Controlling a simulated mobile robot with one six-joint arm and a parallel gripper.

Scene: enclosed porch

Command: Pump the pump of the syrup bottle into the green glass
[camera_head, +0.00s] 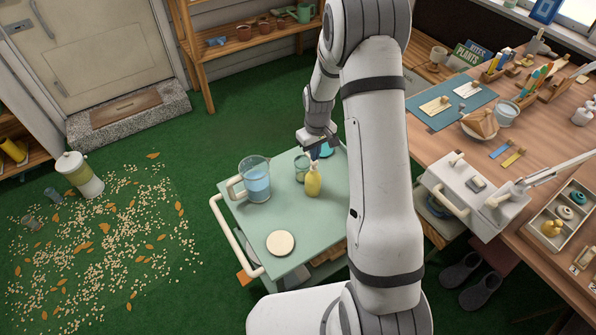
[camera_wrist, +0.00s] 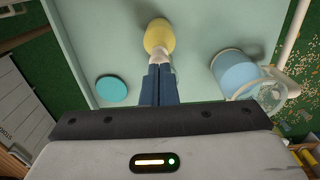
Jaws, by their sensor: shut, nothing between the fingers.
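The yellow syrup bottle (camera_head: 313,184) stands upright on the pale green cart top, and it also shows in the wrist view (camera_wrist: 160,36) with its whitish pump head (camera_wrist: 161,54). My gripper (camera_head: 316,156) is shut and empty. In the wrist view its blue fingers (camera_wrist: 160,70) point at the pump head and overlap it; I cannot tell whether they touch. The green glass (camera_head: 301,168) stands on the cart just left of and behind the bottle. I cannot make out the glass in the wrist view.
The cart (camera_head: 245,220) also carries a pitcher of blue liquid (camera_head: 256,182), a cream disc (camera_head: 281,243) and a teal disc (camera_wrist: 111,89). A cluttered wooden workbench (camera_head: 435,143) stands at the right. Pellets and leaves lie on the floor at left.

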